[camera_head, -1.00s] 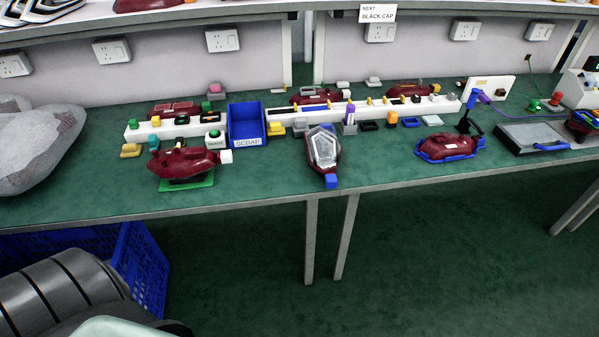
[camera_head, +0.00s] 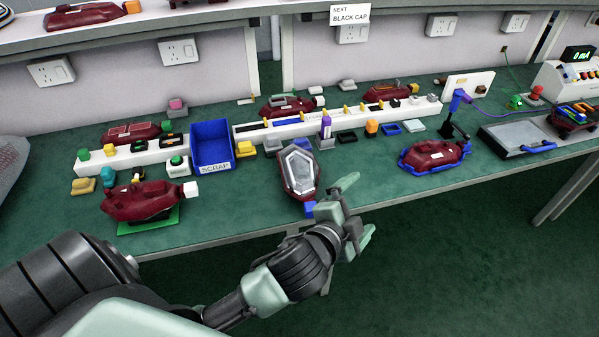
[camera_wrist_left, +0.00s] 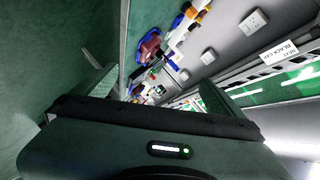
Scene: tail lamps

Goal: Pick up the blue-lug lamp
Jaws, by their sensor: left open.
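The lamp with the blue lug (camera_head: 298,172) lies on the green bench near its front edge, in the middle of the head view. It has a dark red body and a pale, faceted lens facing up. Its blue lug (camera_head: 310,209) points toward the front edge. My left gripper (camera_head: 357,210) is open and empty, just right of the lug, at the bench's front edge. One finger is close to the lug; whether they touch I cannot tell. In the left wrist view the open fingers (camera_wrist_left: 155,88) frame the bench. My right gripper is not in view.
A dark red lamp on a green pad (camera_head: 148,222) is at left; another sits in a blue cradle (camera_head: 436,155) at right. A blue scrap bin (camera_head: 212,148) and white rail (camera_head: 330,121) stand behind. A sign (camera_head: 350,14) reads "NEXT BLACK CAP".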

